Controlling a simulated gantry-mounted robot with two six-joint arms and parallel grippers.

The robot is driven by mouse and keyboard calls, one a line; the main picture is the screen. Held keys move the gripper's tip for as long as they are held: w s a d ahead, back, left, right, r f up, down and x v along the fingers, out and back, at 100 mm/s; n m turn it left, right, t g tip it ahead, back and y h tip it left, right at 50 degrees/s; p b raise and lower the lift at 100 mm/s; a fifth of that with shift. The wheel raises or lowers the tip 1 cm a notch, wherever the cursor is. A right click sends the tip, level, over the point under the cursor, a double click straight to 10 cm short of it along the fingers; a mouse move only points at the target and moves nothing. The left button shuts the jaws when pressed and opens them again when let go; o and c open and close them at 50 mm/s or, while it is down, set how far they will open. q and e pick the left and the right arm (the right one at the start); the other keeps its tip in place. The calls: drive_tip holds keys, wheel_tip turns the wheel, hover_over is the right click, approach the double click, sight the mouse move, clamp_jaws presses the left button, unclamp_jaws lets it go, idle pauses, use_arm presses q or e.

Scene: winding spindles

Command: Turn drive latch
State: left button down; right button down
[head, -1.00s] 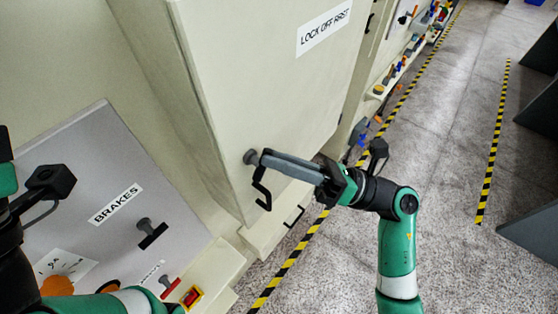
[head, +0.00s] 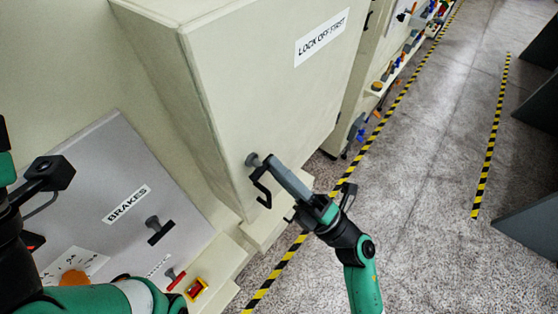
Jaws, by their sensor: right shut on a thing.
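The drive latch (head: 289,181) is a grey lever on a round pivot at the lower front of the beige cabinet (head: 262,95). It slopes down to the right from the pivot. My right gripper (head: 312,203) is shut on the lever's lower right end.
The cabinet carries a "LOCK OFF FIRST" label (head: 321,37). Open floor (head: 420,190) with striped tape lies to the right.

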drive_tip(key=shift+m+t+h, duration=0.6)
drive_tip(key=shift+m+t, duration=0.1)
drive_tip(key=shift+m, duration=0.2)
drive_tip(key=shift+f, duration=0.1)
drive_tip(key=c, duration=0.8)
unclamp_jaws()
drive_tip(key=b+v, duration=0.2)
drive_tip(key=v, duration=0.9)
drive_tip(key=shift+s+d+b, duration=0.15)
drive_tip(key=shift+s+b, duration=0.05)
drive_tip(key=shift+b, duration=0.1)
